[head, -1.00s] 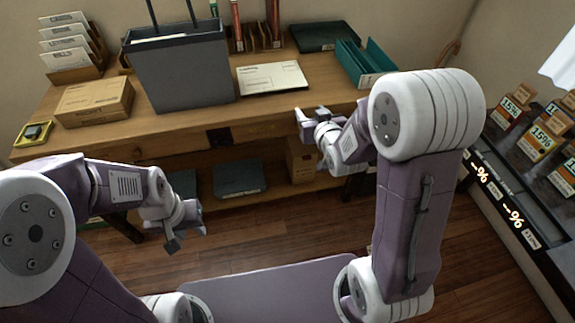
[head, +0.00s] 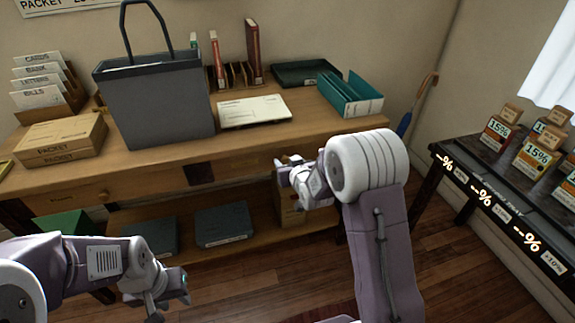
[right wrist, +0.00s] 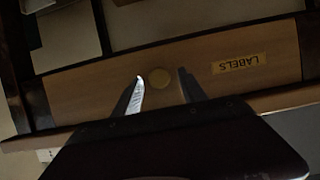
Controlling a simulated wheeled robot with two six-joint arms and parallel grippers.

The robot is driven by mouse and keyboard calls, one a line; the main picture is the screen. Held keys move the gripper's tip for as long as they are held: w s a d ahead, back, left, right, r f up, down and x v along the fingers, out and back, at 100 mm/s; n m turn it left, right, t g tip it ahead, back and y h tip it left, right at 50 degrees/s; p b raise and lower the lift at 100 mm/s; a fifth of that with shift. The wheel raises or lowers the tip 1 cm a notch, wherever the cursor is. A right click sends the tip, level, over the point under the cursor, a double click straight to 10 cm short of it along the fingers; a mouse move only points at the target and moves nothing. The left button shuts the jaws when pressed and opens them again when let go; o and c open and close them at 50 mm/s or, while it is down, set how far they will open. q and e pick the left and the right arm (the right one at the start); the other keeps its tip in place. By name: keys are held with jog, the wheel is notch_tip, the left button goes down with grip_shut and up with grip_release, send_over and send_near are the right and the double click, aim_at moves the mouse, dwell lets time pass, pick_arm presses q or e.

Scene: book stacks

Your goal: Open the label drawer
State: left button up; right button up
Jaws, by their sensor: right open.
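The label drawer (right wrist: 110,85) is a wooden front in the desk, with a yellow LABELS tag (right wrist: 239,64) that appears upside down in the right wrist view. Its round brass knob (right wrist: 159,77) lies between the fingertips of my right gripper (right wrist: 160,78), which is open with a gap on each side of the knob. The drawer looks closed. In the head view my right gripper (head: 287,168) is at the desk front and hides part of the drawer. My left gripper (head: 168,296) hangs low at the left, empty, with its fingers apart.
Dark boxes (head: 223,224) lie on the lower shelf. A stand with price cards (head: 500,130) is at the right.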

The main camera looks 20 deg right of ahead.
jog(key=shift+w+f, duration=0.1)
jog(key=shift+w, duration=0.1)
grip_shut()
dwell(1.3)
